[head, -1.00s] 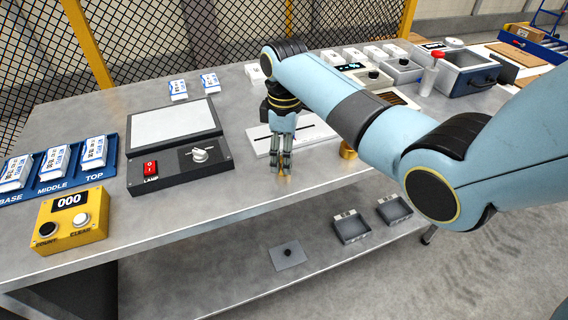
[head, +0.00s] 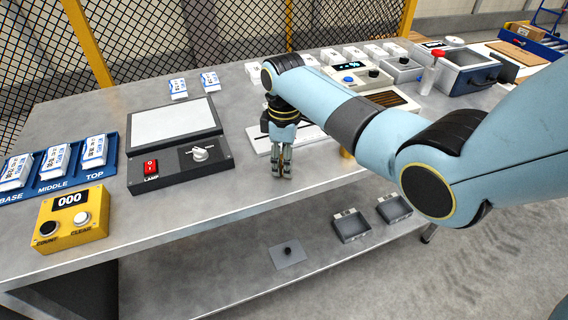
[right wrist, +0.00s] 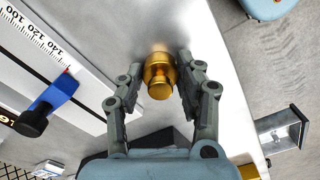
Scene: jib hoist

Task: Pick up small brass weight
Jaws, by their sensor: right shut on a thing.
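The small brass weight (right wrist: 160,77) is a shiny golden knob-shaped piece, seen between the fingertips in the right wrist view. My right gripper (right wrist: 162,72) is shut on it, one finger at each side. In the head view my right gripper (head: 281,174) points down near the front edge of the metal bench, and its fingers hide most of the weight. I cannot tell whether the weight touches the bench top. My left gripper is not in view.
A larger brass piece (head: 346,153) stands right of the gripper. A white ruled slide (right wrist: 45,45) with a blue clamp lies beside it. A lamp box (head: 178,148), yellow counter (head: 72,220) and blue tray (head: 112,160) stand left. Bare bench lies between.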

